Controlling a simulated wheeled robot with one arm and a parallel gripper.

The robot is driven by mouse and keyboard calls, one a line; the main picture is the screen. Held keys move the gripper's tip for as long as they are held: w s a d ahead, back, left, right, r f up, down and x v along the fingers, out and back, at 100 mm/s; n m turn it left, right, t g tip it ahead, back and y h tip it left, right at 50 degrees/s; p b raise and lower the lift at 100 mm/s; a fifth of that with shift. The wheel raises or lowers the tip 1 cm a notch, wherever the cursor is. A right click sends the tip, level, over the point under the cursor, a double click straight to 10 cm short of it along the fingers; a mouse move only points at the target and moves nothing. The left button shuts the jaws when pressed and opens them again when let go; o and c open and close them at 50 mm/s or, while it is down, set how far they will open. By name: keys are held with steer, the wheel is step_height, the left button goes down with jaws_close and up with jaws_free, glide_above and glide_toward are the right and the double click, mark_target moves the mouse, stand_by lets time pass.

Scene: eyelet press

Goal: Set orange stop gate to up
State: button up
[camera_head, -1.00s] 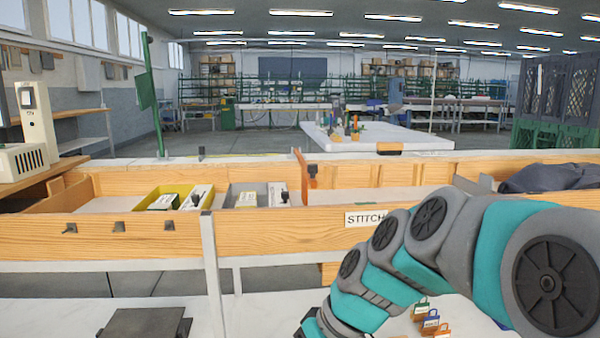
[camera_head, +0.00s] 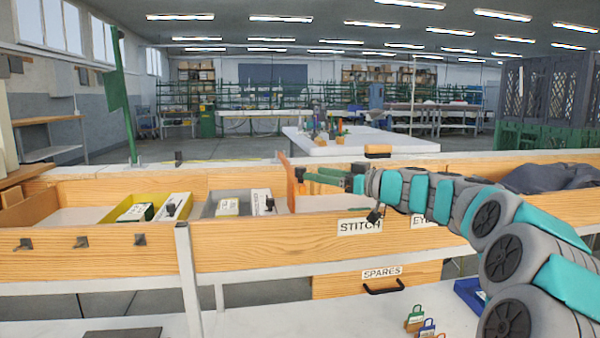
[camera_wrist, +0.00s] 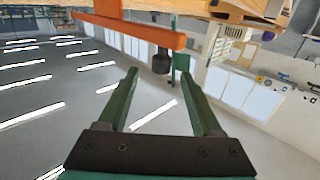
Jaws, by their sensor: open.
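The orange stop gate (camera_head: 289,182) stands at the divider of the wooden bench trays, seen nearly edge-on in the head view. In the wrist view, which is turned over, its orange bar (camera_wrist: 135,34) crosses the top of the picture. A dark round knob (camera_wrist: 161,64) hangs from the bar there. My gripper (camera_head: 304,179) reaches in from the right, close to the gate. In the wrist view my gripper (camera_wrist: 159,74) has its two green fingers apart, with the knob in line with the gap near the fingertips. I cannot tell whether they touch it.
A yellow bin (camera_head: 118,212) and a grey bin (camera_head: 211,205) sit in the tray left of the gate. Dark cloth (camera_head: 550,177) lies in the tray at right. Small coloured padlock-like tags (camera_head: 414,321) stand on the lower shelf. A SPARES drawer (camera_head: 345,280) is below.

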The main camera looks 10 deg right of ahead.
mark_target(301, 178)
steer(key=x, duration=0.6)
steer(key=shift+f+p, duration=0.1)
steer(key=shift+p, duration=0.25)
jaws_close()
stand_by(1.1)
